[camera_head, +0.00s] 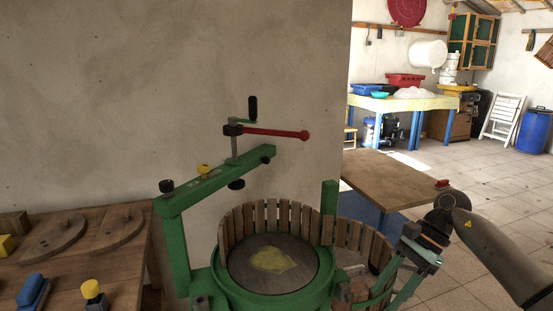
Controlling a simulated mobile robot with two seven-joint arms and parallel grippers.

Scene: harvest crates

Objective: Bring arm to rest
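My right arm comes in from the right edge, and its gripper (386,296) points down and left beside the green fruit press (176,240). Its two fingers look apart, with nothing seen between them. They overlap the slatted wooden basket (362,243) behind the press in the picture; I cannot tell whether they touch it. My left arm and gripper are not in view.
The press has a red-handled crank (275,132) and a wooden slat ring (240,225). A wooden bench (125,272) with round boards stands at left. A brown table (385,178) is behind the gripper. Tiled floor (480,180) is open at right.

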